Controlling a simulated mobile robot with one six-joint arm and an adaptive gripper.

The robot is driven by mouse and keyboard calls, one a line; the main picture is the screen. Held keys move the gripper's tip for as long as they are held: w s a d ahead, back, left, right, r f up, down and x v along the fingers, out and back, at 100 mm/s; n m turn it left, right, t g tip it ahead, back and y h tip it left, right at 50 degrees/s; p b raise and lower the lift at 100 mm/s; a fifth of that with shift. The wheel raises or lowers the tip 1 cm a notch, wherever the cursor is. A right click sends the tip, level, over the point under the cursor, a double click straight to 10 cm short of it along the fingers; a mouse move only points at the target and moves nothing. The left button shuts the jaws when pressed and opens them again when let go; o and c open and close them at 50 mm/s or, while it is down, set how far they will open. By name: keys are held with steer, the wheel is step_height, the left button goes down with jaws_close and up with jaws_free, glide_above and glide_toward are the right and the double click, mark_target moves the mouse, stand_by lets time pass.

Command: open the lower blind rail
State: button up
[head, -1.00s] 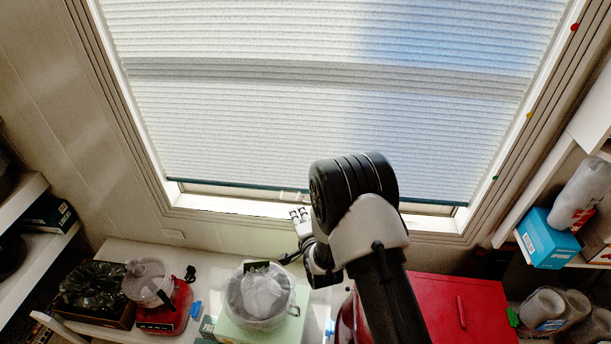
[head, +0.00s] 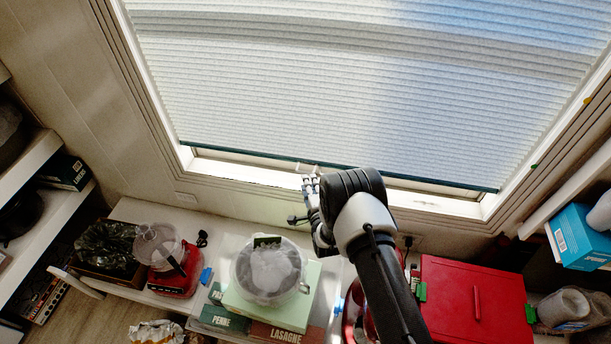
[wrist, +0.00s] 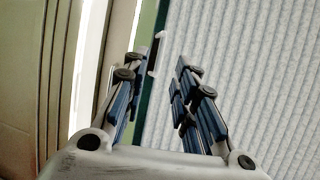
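The lower blind rail (head: 240,152) is a thin dark green bar along the bottom edge of the pleated white blind (head: 330,90). A narrow gap shows between it and the window sill. A small pale tab (head: 306,168) sits near the rail's middle; in the wrist view a white hook-like piece (wrist: 152,55) stands out beside the dark green rail (wrist: 161,22). My gripper (head: 310,181) is just below the tab in the head view. In the wrist view my gripper (wrist: 160,66) is open, its fingers apart on either side of the white piece. Contact cannot be told.
Below the window, a counter holds a red-based appliance (head: 172,280), a clear lidded pot (head: 268,272) on a green box, and a red box (head: 475,300). Shelves stand at left and right. The white window frame (head: 150,85) borders the blind.

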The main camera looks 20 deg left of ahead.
steer(key=b+x, duration=0.2)
steer(key=x, duration=0.5)
steer(key=shift+w+a+f, duration=0.1)
steer(key=shift+w, duration=0.1)
steer(key=shift+c, duration=0.2)
jaws_close()
